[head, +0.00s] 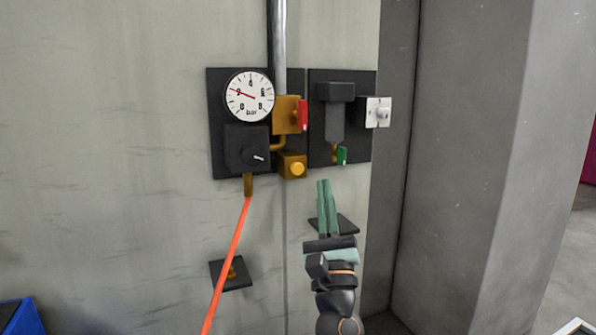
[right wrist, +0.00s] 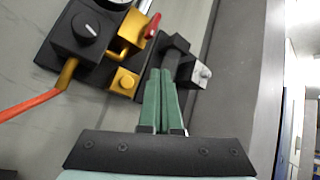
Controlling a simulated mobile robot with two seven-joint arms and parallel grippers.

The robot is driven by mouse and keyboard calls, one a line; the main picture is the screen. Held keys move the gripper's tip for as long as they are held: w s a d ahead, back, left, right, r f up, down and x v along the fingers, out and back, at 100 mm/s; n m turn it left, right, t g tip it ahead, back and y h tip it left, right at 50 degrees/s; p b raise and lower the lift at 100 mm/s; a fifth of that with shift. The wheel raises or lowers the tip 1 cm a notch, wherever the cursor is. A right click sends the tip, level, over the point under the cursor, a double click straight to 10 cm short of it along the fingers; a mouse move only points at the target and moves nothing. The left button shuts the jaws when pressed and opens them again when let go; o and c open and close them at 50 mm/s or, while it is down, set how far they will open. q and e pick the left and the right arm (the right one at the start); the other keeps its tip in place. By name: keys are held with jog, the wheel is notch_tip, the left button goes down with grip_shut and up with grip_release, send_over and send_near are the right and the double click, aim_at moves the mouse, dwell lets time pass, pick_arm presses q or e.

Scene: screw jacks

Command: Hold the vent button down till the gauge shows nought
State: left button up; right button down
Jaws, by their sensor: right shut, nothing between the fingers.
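The round white gauge (head: 250,96) sits at the top of the wall panel, marked "bar". Its red needle points to the left, well off the 0 mark at lower left. The vent button looks to be the yellow round button (head: 297,169) on a brass block at the panel's lower right; it also shows in the right wrist view (right wrist: 125,81). My right gripper (head: 324,183) has its green fingers together, empty, below and to the right of the button and apart from it. In the right wrist view the fingers (right wrist: 161,74) point up toward the panel. My left gripper is out of view.
A grey pillar (head: 470,150) stands at right. The wall at left is clear.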

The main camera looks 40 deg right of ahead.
aim_at(301, 165)
pick_arm(q)
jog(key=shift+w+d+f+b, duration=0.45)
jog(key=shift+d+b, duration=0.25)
jog(key=shift+b, duration=0.4)
pick_arm(e)
jog(key=w+d, duration=0.2)
jog(key=w, duration=0.5)
jog(key=shift+w+d, duration=0.2)
jog(key=shift+w, duration=0.15)
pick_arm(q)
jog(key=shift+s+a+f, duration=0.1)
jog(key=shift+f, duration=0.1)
pick_arm(e)
jog(key=shift+w, duration=0.1)
dwell(0.4)
jog(key=shift+w+d, duration=0.1)
jog(key=shift+w, duration=0.2)
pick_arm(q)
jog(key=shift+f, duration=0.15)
pick_arm(e)
jog(key=shift+w+d, duration=0.2)
jog(key=shift+w, duration=0.3)
dwell(2.1)
jog(key=shift+s, duration=0.1)
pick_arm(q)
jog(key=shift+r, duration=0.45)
pick_arm(e)
jog(key=shift+s+a+f, duration=0.1)
jog(key=shift+s+a, duration=0.2)
jog(key=shift+s, duration=0.45)
